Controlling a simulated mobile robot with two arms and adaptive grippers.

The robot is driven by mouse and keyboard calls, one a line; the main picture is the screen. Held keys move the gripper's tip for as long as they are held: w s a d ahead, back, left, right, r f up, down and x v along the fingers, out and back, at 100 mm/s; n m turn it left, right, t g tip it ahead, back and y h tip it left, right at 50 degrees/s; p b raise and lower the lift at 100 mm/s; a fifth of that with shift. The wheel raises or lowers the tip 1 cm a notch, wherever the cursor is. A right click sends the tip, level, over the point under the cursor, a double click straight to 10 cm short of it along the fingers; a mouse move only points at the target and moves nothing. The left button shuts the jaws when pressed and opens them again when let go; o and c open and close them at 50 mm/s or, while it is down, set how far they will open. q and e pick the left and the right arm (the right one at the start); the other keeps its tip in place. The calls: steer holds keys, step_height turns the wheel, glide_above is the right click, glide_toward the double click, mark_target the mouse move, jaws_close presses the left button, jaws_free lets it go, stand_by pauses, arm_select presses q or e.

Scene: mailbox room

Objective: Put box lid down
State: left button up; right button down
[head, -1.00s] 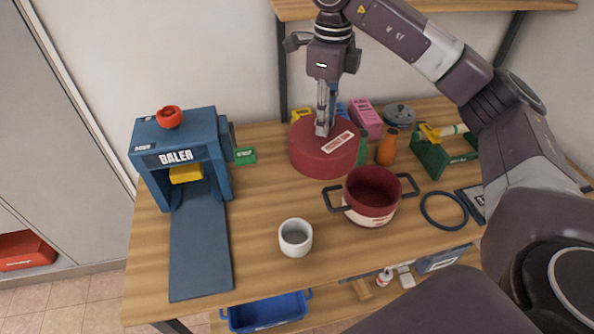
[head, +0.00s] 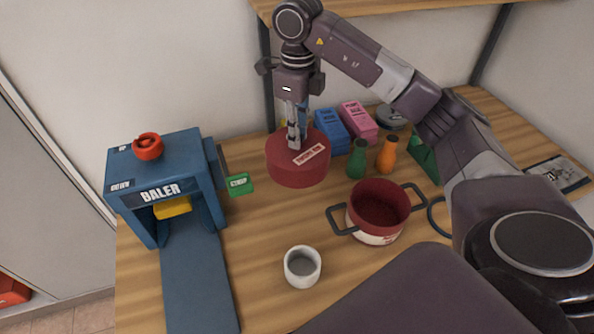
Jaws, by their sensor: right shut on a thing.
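The round red lid (head: 289,174), with a white label on top, is at the back of the wooden table, to the right of the baler. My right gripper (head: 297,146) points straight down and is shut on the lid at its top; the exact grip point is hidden. I cannot tell whether the lid touches the table or hangs just above it. An open red and white pot (head: 377,212) with two dark handles stands in front and to the right. My left gripper is not in view.
The blue baler (head: 160,185) stands left, with a green block (head: 239,184) beside it. A white cup (head: 302,266) stands in front. Green (head: 357,160) and orange (head: 387,155) bottles and blue (head: 331,130) and pink (head: 358,121) boxes stand right of the lid.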

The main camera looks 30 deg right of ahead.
step_height(320, 180, down, 4)
steer(key=shift+w+f+p, duration=0.15)
steer(key=shift+f+p, duration=0.1)
steer(key=shift+p, duration=0.35)
arm_select(q)
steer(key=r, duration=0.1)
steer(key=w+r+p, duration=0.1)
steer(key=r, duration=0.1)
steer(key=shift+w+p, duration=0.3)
steer(key=shift+p, duration=0.05)
arm_select(e)
step_height(320, 180, down, 8)
steer(key=shift+f, duration=0.15)
steer(key=c, duration=1.8)
jaws_free()
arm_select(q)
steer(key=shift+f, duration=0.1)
arm_select(e)
steer(key=shift+o, duration=0.2)
